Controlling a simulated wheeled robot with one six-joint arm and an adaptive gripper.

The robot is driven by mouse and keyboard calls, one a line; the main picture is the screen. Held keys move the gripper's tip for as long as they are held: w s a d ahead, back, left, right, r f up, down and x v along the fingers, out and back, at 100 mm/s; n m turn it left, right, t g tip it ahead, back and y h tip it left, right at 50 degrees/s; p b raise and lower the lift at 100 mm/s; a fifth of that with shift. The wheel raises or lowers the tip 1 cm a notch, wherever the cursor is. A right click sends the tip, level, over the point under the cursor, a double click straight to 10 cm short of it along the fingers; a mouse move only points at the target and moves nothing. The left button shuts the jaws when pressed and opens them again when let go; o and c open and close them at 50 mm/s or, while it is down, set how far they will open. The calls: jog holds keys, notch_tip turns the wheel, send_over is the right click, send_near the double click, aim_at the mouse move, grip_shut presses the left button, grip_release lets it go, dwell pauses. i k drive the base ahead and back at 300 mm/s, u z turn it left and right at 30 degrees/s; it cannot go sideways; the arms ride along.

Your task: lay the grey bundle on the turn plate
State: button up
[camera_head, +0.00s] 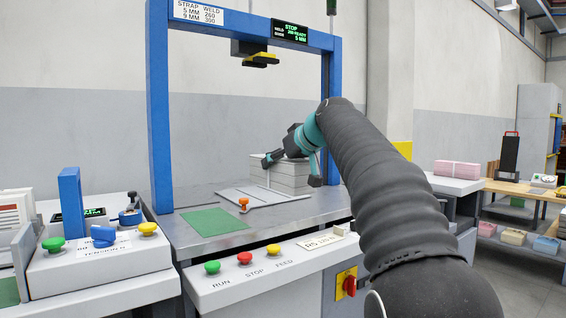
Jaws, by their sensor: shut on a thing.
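The grey bundle (287,181) is a stack of light grey sheets with a strap line on its front side. My gripper (293,166) reaches down over it from the right and is shut on it, one finger at each side. A flat pale plate (236,194), which looks like the turn plate, lies on the steel table under the blue arch. An orange knob (244,203) stands at its front edge. The bundle is level, at or just over the back right part of the plate. I cannot tell whether it touches. My arm hides the right side.
A blue arch (159,110) frames the steel table (180,236). A green mat (213,221) lies front left. A button panel (225,288) runs along the front. A control box (75,268) stands left. A pink bundle (457,169) lies on a stand at right.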

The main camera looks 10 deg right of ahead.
aim_at(250, 197)
jog(key=i, duration=1)
